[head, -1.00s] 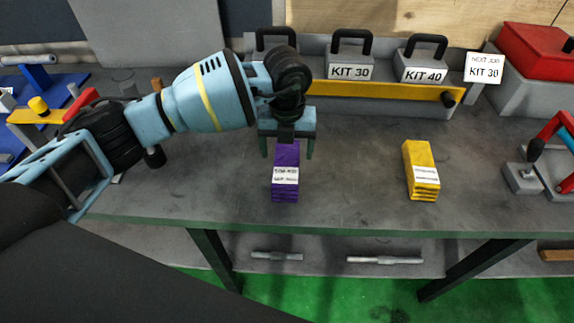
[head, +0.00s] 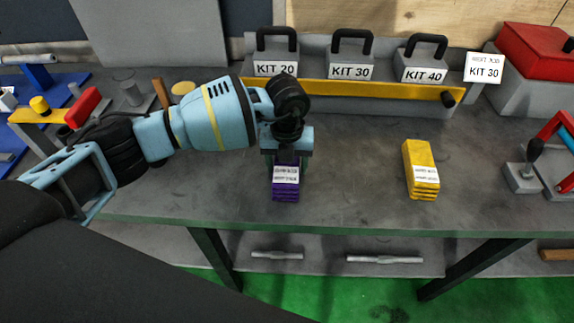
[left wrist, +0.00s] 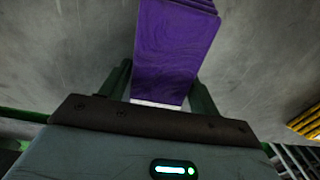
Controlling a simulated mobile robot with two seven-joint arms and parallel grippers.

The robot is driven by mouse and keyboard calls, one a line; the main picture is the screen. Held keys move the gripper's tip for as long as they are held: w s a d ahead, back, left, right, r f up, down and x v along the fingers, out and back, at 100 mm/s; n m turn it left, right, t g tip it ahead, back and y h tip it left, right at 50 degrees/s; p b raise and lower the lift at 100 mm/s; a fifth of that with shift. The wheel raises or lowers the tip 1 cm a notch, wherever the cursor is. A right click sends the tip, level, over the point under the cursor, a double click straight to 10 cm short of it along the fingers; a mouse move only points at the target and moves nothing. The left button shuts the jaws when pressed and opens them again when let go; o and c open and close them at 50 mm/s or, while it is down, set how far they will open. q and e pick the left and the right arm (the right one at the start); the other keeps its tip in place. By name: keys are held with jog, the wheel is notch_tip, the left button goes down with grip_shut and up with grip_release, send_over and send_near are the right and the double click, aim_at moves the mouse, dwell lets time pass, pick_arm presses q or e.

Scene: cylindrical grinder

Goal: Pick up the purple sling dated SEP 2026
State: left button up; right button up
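The purple sling (head: 286,195) is a folded stack on the bench with a white label whose print is too small to read surely. My left gripper (head: 287,166) is over its far part, pointing down, with one finger on each side. In the left wrist view the purple sling (left wrist: 172,55) lies between the fingers of my left gripper (left wrist: 160,88). The fingers look open, with narrow gaps beside the sling. The gripper hides the sling's far end in the head view. My right gripper is not in view.
A yellow folded sling (head: 421,170) with a white label lies to the right. Behind stands a rack with a yellow front bar (head: 350,89) and weights marked KIT 20, KIT 30 and KIT 40 (head: 421,62). A red box (head: 535,50) is at the back right. Bench around the purple sling is clear.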

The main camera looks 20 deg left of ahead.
pick_arm(q)
jog(key=c, duration=0.8)
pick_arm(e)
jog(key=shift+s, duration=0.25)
pick_arm(q)
jog(key=shift+r, duration=0.15)
